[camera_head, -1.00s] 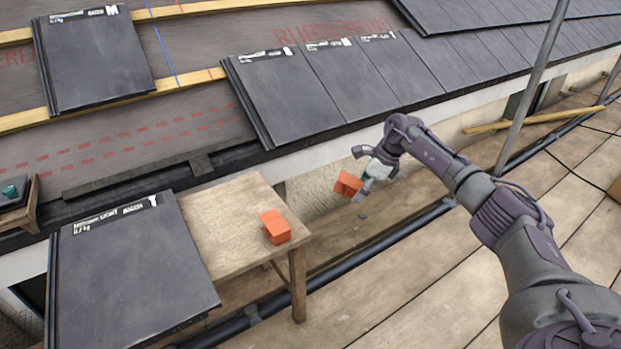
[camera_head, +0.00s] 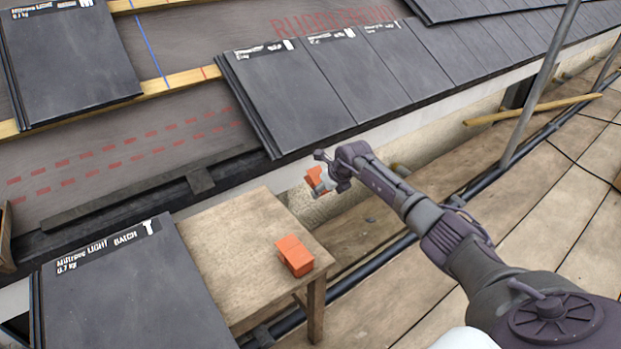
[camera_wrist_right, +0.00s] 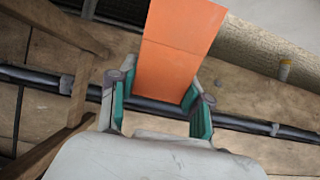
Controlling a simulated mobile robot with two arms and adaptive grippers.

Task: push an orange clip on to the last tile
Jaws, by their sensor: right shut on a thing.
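My right gripper (camera_head: 324,181) is shut on an orange clip (camera_head: 315,176), in the air below the eave and to the right of the wooden bench. In the right wrist view the clip (camera_wrist_right: 178,45) stands out ahead, between the green-lined fingers (camera_wrist_right: 158,112). The last tile (camera_head: 285,103) is the leftmost of the laid row, up and left of the gripper and apart from the clip. Its lower edge shows. A second orange clip (camera_head: 294,256) lies on the bench. My left gripper is out of view.
The wooden bench (camera_head: 235,235) stands below the eave, with a stack of dark tiles (camera_head: 130,290) at its left. Another tile stack (camera_head: 70,60) lies on the battens. A scaffold pole (camera_head: 545,85) rises at right.

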